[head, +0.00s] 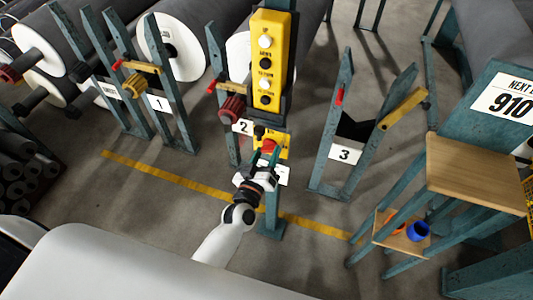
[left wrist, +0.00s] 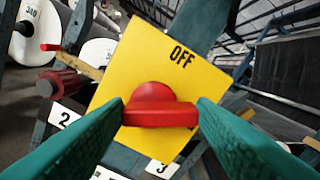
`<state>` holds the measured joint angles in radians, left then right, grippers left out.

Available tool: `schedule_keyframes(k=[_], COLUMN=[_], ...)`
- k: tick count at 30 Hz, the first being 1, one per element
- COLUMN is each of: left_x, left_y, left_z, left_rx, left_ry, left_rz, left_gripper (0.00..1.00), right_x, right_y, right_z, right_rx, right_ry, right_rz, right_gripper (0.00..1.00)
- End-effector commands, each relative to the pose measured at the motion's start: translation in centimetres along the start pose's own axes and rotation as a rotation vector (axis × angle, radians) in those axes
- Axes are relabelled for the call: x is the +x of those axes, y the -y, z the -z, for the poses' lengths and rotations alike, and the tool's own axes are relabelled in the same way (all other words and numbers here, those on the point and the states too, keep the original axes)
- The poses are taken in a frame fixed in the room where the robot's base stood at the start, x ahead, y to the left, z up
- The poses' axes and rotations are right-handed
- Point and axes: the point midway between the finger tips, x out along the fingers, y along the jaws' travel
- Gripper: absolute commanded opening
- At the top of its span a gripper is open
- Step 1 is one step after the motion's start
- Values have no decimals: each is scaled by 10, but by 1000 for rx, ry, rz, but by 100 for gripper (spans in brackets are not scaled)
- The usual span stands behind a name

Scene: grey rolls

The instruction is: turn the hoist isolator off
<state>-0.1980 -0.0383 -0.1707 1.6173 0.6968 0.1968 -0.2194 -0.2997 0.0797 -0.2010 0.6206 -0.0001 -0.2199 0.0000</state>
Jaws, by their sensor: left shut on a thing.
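The hoist isolator is a red rotary knob (left wrist: 153,108) on a yellow plate (left wrist: 120,85) marked OFF near its upper edge. In the left wrist view the plate looks tilted and the knob's grip bar lies nearly level across the picture. My left gripper (left wrist: 160,117) has its green fingers at the two ends of the bar, shut on it. In the head view the yellow plate (head: 284,141) is on a post below the pendant, with the left gripper (head: 267,158) in front, partly hiding the knob. My right gripper is not in view.
A yellow pendant (head: 267,60) with several buttons hangs just above the isolator. Roll stands marked 1 (head: 158,103), 2 (head: 242,126) and 3 (head: 345,155) stand around it. A wooden-shelved stand (head: 470,175) is at right, with a blue ring (head: 418,231) on its lower shelf.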

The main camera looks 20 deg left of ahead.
Motion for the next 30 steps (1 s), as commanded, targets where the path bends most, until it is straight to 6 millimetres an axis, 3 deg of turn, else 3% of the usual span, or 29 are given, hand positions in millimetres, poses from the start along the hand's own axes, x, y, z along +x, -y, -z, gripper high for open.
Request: schedule_keyframes(k=[30], left_x=[0], left_y=[-6], left_z=[-2], left_rx=[-899], left_ry=[-1], left_rz=[-1], left_gripper=[28], right_x=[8], right_y=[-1], right_z=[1], right_rx=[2], right_ry=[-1], right_rz=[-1], right_gripper=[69])
